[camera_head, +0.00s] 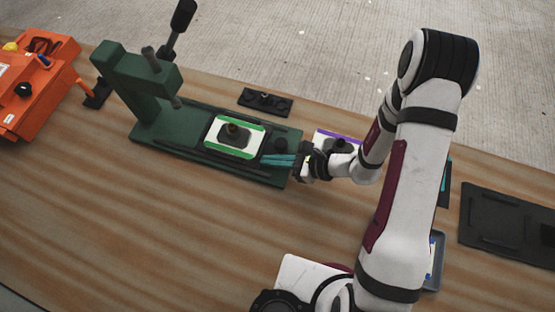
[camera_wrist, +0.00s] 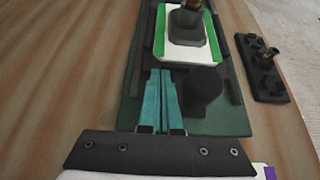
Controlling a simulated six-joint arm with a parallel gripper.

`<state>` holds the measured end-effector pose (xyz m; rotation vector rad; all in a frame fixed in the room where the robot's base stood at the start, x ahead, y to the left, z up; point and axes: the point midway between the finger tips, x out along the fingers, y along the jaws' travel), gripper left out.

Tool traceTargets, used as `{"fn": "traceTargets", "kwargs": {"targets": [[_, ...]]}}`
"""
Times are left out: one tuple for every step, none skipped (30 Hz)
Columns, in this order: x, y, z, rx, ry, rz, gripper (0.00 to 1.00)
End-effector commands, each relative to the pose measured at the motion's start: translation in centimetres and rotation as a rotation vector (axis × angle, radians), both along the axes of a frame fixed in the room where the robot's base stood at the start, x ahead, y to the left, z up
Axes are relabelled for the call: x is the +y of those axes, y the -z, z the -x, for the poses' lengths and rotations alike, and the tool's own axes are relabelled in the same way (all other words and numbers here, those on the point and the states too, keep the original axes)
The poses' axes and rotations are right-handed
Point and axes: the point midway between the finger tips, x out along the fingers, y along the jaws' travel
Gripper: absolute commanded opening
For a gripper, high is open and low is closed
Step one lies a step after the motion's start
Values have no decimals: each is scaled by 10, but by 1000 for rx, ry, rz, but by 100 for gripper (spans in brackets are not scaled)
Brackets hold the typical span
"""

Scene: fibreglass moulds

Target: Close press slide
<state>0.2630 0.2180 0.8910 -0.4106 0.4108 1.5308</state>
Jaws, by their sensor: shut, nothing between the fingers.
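The green press (camera_head: 150,95) stands on the table, with its upright frame and black lever (camera_head: 180,22) at the left in the head view. Its slide (camera_head: 200,122) runs along the press base toward the right and carries a white plate with green edges (camera_head: 230,148) and a dark mould part on it. A black round knob (camera_wrist: 202,90) sits at the slide's near end in the wrist view. My gripper (camera_head: 275,160) is shut and empty, its teal fingers (camera_wrist: 161,95) together just left of the knob in the wrist view. I cannot tell whether they touch it.
A small black fixture with a metal peg (camera_wrist: 262,62) lies beside the press. An orange machine (camera_head: 35,85) stands at the far left. A purple-edged plate (camera_head: 338,138) lies behind my gripper; a black tray (camera_head: 510,225) is at right.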

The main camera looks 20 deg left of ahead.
Motion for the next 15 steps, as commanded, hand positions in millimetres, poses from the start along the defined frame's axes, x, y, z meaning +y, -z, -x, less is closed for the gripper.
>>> {"fn": "traceTargets", "kwargs": {"targets": [[9,0,1,0,-6,0,0],[14,0,1,0,-6,0,0],[22,0,1,-1,-6,0,0],[29,0,1,-1,-8,-1,0],[35,0,1,-2,-8,-1,0],[44,0,2,-2,-8,-1,0],[51,0,2,-1,-6,-1,0],[58,0,2,-1,-8,-1,0],[66,0,1,-3,-7,-1,0],[73,0,1,-2,-7,-1,0],[79,0,2,-1,-8,-1,0],[87,0,1,-2,-7,-1,0],[93,0,1,-2,-6,-1,0],[98,0,1,-1,-5,-2,0],[105,0,1,-1,-4,-2,0]]}}
